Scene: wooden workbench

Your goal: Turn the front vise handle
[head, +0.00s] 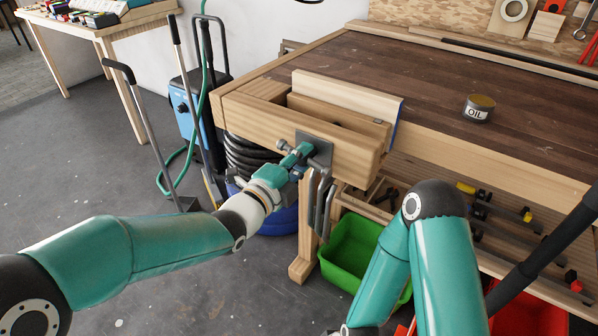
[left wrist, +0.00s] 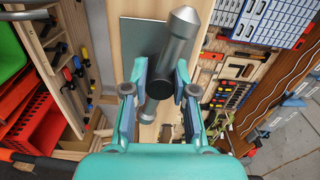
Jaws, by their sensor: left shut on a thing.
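The front vise (head: 345,135) is a light wooden jaw block on the near left corner of the workbench (head: 380,75). A grey metal plate (head: 318,148) sits on its front face. The vise handle (head: 283,145) is a grey metal bar, mostly hidden by my gripper in the head view. In the left wrist view the handle (left wrist: 178,45) runs tilted, its pointed end up and right. My left gripper (head: 296,160) is shut on the handle, with its fingers (left wrist: 160,85) on either side of it. My right gripper is out of view; only that arm shows.
A green bin (head: 350,250) stands under the bench below the vise. A blue machine (head: 186,105) with a coiled black hose is left of the bench. Open floor lies at the left.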

